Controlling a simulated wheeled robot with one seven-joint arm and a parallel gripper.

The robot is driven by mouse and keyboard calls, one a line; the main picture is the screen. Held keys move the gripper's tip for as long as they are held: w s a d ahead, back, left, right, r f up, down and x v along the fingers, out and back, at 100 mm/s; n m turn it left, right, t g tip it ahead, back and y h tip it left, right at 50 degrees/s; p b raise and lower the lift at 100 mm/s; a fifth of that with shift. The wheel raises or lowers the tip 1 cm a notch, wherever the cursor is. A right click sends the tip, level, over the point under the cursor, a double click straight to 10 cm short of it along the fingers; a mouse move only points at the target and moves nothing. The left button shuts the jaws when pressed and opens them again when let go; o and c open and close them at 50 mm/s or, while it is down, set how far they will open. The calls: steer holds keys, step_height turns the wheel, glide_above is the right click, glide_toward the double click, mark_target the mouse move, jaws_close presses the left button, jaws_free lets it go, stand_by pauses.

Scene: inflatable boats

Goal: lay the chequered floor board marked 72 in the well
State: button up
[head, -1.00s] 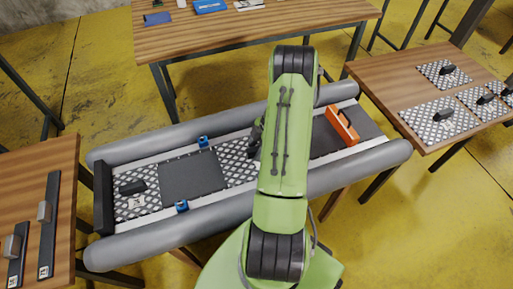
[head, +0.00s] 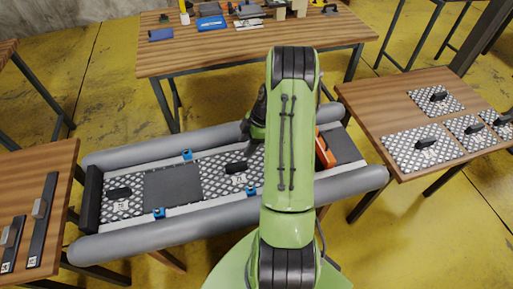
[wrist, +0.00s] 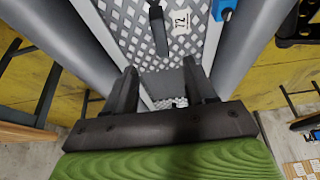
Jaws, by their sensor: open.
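The chequered floor board marked 72 (wrist: 190,42) lies in the well of the grey inflatable boat, its label and dark handle (wrist: 158,32) showing in the wrist view. In the head view the board (head: 215,176) sits right of a plain dark grey panel (head: 172,188), looking flat; its right end is hidden by my arm. My gripper (wrist: 158,78) is open and empty, its fingers apart from the handle. In the head view it is mostly hidden behind my arm, above the boat.
Another chequered board (head: 118,208) lies at the boat's left end. Blue clips (head: 187,155) sit along the sides. An orange item (head: 324,150) stands in the right part. The right table (head: 375,105) holds several chequered boards; the back table (head: 180,62) holds assorted items.

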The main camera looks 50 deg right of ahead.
steer(key=a+r+m+h, duration=0.1)
steer(key=a+r+m, duration=0.1)
steer(key=a+r, duration=0.55)
steer(key=a+r+m+h, duration=0.2)
steer(key=a+r, duration=0.3)
steer(key=r, duration=0.6)
steer(key=s+a+r+m+t, duration=0.1)
steer(key=s+a+r+m, duration=0.1)
steer(key=s, duration=0.4)
steer(key=s+a+r+m+t, duration=0.1)
steer(key=s+a+r+m, duration=0.2)
steer(key=s+a, duration=0.2)
steer(key=s+a+r+m+t+h, duration=0.1)
steer(key=s+a+r+m, duration=0.2)
steer(key=s, duration=0.3)
steer(key=shift+s+a, duration=0.3)
steer(key=shift+a, duration=0.35)
